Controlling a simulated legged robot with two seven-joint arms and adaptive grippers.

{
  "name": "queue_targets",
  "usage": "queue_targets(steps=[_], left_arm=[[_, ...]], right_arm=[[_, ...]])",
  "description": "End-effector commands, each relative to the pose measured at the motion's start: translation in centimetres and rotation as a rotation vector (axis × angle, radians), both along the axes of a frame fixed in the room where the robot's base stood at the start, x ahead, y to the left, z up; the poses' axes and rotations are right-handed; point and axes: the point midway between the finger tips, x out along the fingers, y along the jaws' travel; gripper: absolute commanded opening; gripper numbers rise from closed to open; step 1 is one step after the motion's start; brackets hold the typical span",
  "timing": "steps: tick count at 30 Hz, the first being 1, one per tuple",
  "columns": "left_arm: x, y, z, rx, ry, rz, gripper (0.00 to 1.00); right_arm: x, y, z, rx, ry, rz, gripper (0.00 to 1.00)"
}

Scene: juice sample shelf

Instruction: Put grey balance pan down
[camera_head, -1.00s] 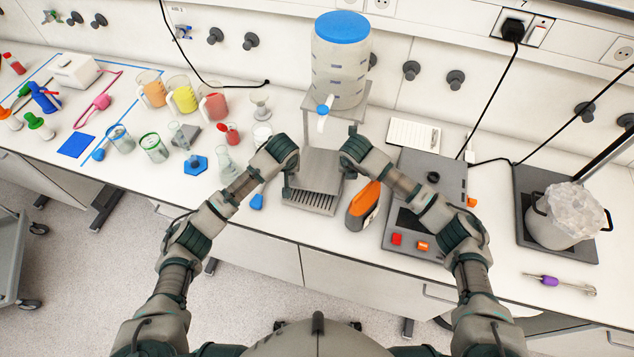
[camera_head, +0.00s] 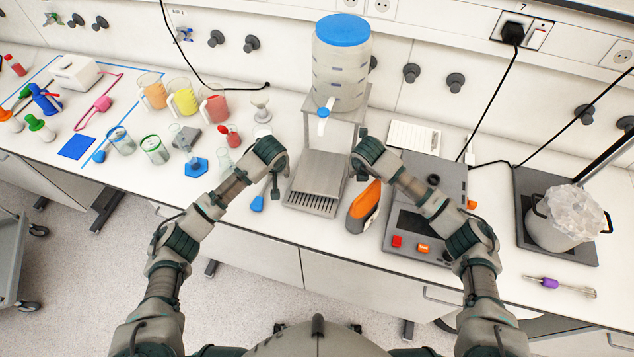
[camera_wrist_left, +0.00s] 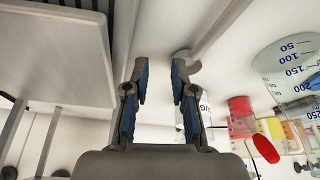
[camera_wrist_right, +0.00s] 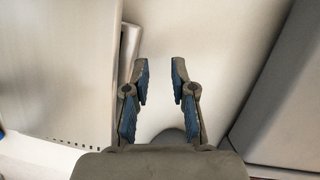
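The grey balance pan (camera_head: 322,170) is a flat metal plate in the middle of the bench in the head view. It lies level over the slotted grey base (camera_head: 312,203), in front of the dispenser. My left gripper (camera_wrist_left: 160,80) is open and empty, just left of the pan; its fingers also show in the head view (camera_head: 276,186). My right gripper (camera_wrist_right: 160,80) is open and empty, just right of the pan. Both stand apart from it. A grey metal body fills the left of each wrist view. The pan's underside is hidden.
A blue-lidded dispenser (camera_head: 341,75) stands on a metal stand behind. An orange-and-grey device (camera_head: 364,208) and a grey instrument (camera_head: 405,222) are close on the right. Beakers, pitchers (camera_head: 183,97) and a blue-based item (camera_head: 195,168) crowd the left. A blue-handled tool (camera_head: 257,203) lies near my left gripper.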

Motion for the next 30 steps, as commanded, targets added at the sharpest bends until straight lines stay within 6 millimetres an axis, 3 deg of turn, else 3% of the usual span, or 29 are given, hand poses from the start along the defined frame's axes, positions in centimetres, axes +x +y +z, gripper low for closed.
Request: queue_targets(steps=[5,18,25,30], left_arm=[[-0.4,0.0,1.3,-0.001,-0.002,0.000,0.25],[-3.5,0.0,9.6,-0.002,-0.002,-0.001,0.25],[-4.1,0.0,11.1,-0.001,0.001,0.000,0.25],[-4.2,0.0,11.1,0.000,0.001,0.000,0.25]], right_arm=[[0.0,0.0,0.0,0.000,0.000,0.000,0.25],[0.0,0.0,0.0,0.000,0.000,0.000,0.25],[-0.1,0.0,0.6,0.000,-0.001,0.000,0.25],[-1.1,0.0,3.3,0.000,-0.004,0.001,0.25]])
